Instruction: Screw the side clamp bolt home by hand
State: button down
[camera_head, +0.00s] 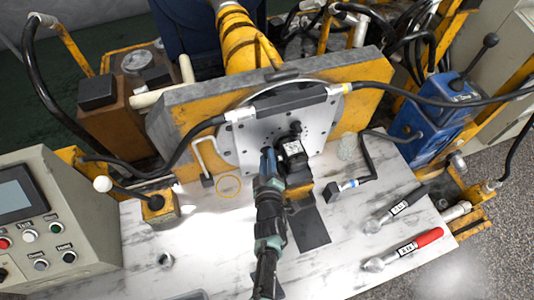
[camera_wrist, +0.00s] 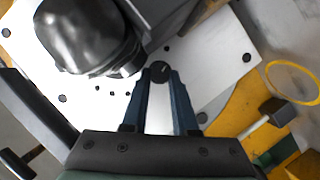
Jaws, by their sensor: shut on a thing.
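The side clamp bolt shows as a round dark head (camera_wrist: 160,71) in the wrist view, beside the black motor body (camera_wrist: 85,35). My gripper (camera_wrist: 160,78) has its two blue fingers closed around the bolt head at their tips. In the head view my gripper (camera_head: 267,155) reaches up to the left side of the black motor (camera_head: 294,160), and the bolt is hidden there. The motor sits against the light grey mounting plate (camera_head: 240,145), which has several holes. How deep the bolt sits cannot be told.
A thin orange ring (camera_head: 228,187) lies on the white bench left of my arm. Black-handled (camera_head: 398,208) and red-handled (camera_head: 404,249) wrenches lie at right. Black hoses cross the plate. A control panel (camera_head: 45,225) stands left.

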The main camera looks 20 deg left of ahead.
dwell(0.4)
jog(key=c, duration=0.7)
grip_release()
jog(key=n+t+b, duration=0.1)
jog(key=b, duration=0.5)
jog(key=f+n+b, duration=0.1)
jog(key=n+b, duration=0.1)
jog(key=b, duration=0.5)
jog(key=shift+s+f+n+t+h+b, duration=0.1)
jog(key=shift+n+t+h+b, duration=0.2)
jog(key=shift+t, duration=0.1)
jog(key=shift+a+n+b, duration=0.1)
jog(key=shift+n+b, duration=0.2)
jog(key=shift+b, duration=0.5)
